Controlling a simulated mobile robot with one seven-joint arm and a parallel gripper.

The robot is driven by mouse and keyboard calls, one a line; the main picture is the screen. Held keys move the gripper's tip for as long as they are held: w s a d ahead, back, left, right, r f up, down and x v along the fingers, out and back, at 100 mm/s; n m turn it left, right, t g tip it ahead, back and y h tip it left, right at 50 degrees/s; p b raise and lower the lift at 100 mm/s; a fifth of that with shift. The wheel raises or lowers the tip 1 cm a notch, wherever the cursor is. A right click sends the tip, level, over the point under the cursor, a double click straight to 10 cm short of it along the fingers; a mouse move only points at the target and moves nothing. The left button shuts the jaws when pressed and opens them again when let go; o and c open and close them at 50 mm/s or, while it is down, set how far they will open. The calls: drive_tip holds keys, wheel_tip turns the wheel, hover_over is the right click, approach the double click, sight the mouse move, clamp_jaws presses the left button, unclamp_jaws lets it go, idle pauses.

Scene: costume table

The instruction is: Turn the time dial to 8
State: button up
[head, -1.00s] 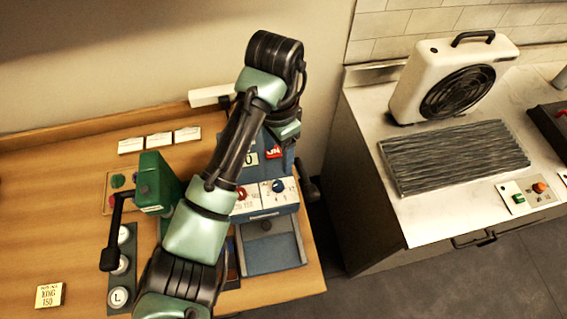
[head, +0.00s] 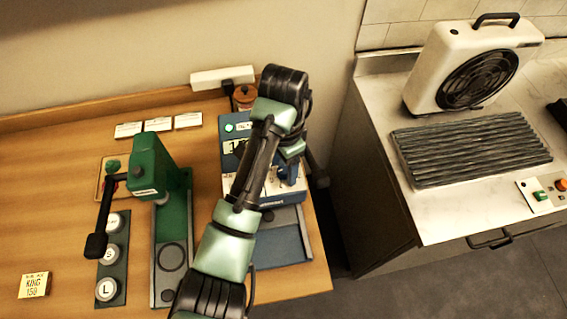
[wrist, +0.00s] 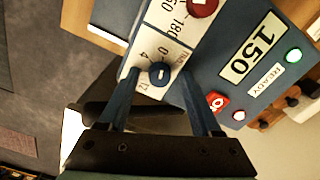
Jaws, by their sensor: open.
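The time dial is a small blue knob (wrist: 159,73) with a pale pointer line, on the white front panel of a blue machine (wrist: 222,75). Printed numbers, including 0 and 4, stand around it in the wrist view. My gripper (wrist: 161,67) is open, with one blue finger on each side of the dial. I cannot tell whether either finger touches it. The pointer's exact reading is unclear because the fingers hide part of the scale. In the head view my arm covers most of the machine's panel (head: 238,189).
A red knob (wrist: 201,6) sits beside the time dial. The machine has a 150 display (wrist: 252,50), a lit green light (wrist: 293,55) and a red switch (wrist: 217,101). A green press (head: 150,165) stands left of the machine. A fan (head: 470,65) stands on the right counter.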

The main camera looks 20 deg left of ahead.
drive_tip(key=shift+s, duration=0.1)
clamp_jaws()
drive_tip(key=shift+r, duration=0.1)
idle(0.3)
drive_tip(key=n+p, duration=0.3)
drive_tip(key=shift+r+n, duration=0.15)
drive_tip(key=shift+n, duration=0.15)
drive_tip(key=n+p, duration=0.4)
drive_tip(key=n, duration=0.2)
drive_tip(key=n+p, duration=0.2)
drive_tip(key=n, duration=0.2)
drive_tip(key=shift+n, duration=0.4)
drive_tip(key=n+p, duration=0.1)
drive_tip(key=n, duration=0.4)
drive_tip(key=shift+n, duration=0.3)
